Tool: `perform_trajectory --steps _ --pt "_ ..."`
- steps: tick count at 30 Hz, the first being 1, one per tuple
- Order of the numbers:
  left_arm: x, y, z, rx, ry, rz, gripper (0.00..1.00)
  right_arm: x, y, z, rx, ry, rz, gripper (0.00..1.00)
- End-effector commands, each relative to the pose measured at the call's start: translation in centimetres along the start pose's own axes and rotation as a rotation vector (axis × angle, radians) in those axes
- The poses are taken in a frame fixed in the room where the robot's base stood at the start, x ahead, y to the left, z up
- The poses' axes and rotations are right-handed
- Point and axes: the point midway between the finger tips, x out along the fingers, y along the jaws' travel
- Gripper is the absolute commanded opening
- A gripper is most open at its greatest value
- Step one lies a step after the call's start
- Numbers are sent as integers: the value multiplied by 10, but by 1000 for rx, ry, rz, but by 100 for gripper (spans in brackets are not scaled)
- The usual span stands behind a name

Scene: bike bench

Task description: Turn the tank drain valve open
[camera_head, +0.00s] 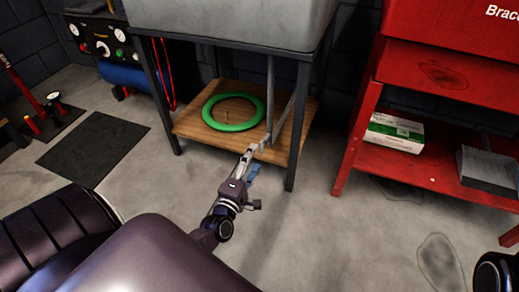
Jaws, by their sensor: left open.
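The grey tank (225,22) stands on a dark metal frame at the top middle. A thin grey drain pipe (270,90) comes down from under it, in front of the lower wooden shelf. My left gripper (256,149) is open at the lower end of this pipe, by the shelf's front edge. A small blue piece (253,171), perhaps the valve's handle, shows just below and beside the gripper. The gripper partly hides this area, so I cannot tell whether its fingers touch the valve or which way the valve is turned. My right gripper is out of view.
A green ring (234,125) lies on the wooden shelf (189,124). The frame's front leg (298,130) stands close right of my gripper. A red cabinet (355,140) with a green-white box (396,131) is at right. A blue compressor (122,74) and dark mat (92,148) are at left.

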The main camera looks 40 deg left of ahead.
Motion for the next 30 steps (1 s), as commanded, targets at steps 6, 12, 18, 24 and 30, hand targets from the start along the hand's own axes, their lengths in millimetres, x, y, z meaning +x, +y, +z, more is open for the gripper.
perform_trajectory --steps 6,12,18,24,30 --pt "-38 1 1 1 -1 0 62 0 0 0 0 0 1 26" --pt "-53 2 1 1 -1 3 62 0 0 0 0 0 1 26" --pt "-55 2 1 1 -1 3 62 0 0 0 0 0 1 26" --pt "-55 2 1 0 -1 3 62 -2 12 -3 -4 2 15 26" --pt "-54 3 2 1 -1 4 62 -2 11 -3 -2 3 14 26"
